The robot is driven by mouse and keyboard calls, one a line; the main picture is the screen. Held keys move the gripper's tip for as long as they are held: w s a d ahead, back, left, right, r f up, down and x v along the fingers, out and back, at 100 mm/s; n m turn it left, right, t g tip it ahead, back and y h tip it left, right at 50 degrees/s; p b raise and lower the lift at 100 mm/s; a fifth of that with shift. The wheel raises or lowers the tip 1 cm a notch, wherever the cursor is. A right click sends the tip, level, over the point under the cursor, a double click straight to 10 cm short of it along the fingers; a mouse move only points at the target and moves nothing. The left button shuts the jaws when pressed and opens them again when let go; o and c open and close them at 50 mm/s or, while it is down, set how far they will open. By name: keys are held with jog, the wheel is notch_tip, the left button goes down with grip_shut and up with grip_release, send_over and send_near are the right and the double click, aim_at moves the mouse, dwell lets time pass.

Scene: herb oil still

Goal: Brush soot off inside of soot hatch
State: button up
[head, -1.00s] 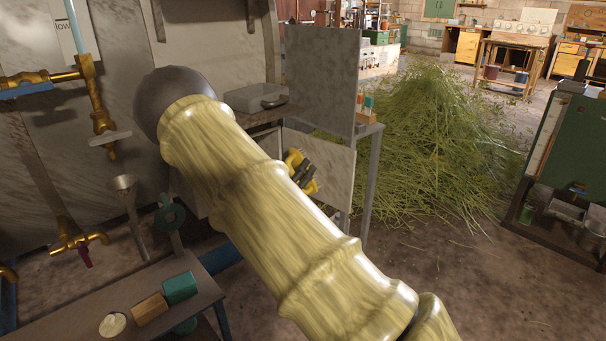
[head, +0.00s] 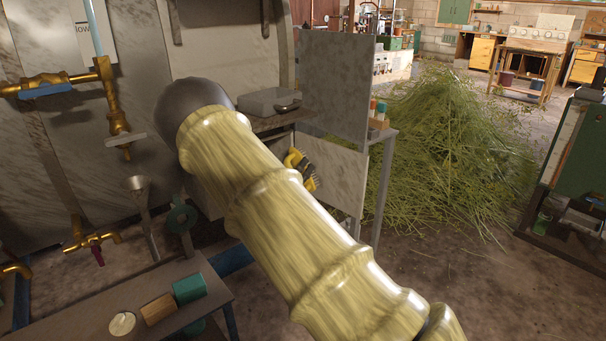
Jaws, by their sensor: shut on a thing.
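The grey metal hatch panel (head: 343,178) stands open in the middle of the head view, with faint dark smudges on its face. I take it for the soot hatch. My gripper (head: 302,166) shows only as a small yellow-and-black piece past the edge of my pale arm, in front of the panel's left part. It is shut on what looks like a brush (head: 312,183) with short bristles at its right side. The brush is close to the panel; I cannot tell whether it touches. My arm hides most of the gripper and the hatch opening.
A taller mottled grey panel (head: 334,82) stands above the hatch panel. A grey case (head: 268,102) lies on a shelf beside it. A bench (head: 85,325) with small blocks is at lower left. A herb heap (head: 450,150) lies behind, with clear floor before it.

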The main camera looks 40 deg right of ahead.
jog(key=shift+s+d+r+p, duration=0.15)
jog(key=shift+s+r+p, duration=0.4)
jog(key=shift+s+p, duration=0.2)
jog(key=shift+s+d+r+p, duration=0.1)
jog(key=shift+s+r+p, duration=0.45)
jog(key=shift+s+p, duration=0.15)
jog(key=shift+s+d+p, duration=0.2)
jog(key=shift+s+p, duration=0.05)
jog(key=shift+s, duration=0.5)
jog(key=shift+s+d+p, duration=0.2)
jog(key=shift+s+d, duration=0.05)
jog(key=shift+s, duration=0.55)
jog(key=shift+s+d+p, duration=0.2)
jog(key=shift+s+p, duration=0.05)
jog(key=shift+s, duration=0.5)
jog(key=shift+s+d+p, duration=0.2)
jog(key=shift+s+p, duration=0.15)
jog(key=shift+s, duration=0.95)
jog(key=shift+s+d+p, duration=0.15)
jog(key=shift+s+p, duration=0.15)
jog(key=shift+s, duration=1)
jog(key=shift+s+d+p, duration=0.15)
jog(key=shift+s+d, duration=0.1)
jog(key=shift+s, duration=0.55)
jog(key=shift+s+d+p, duration=0.15)
jog(key=shift+s+d, duration=0.1)
jog(key=shift+s, duration=0.55)
jog(key=shift+a, duration=0.15)
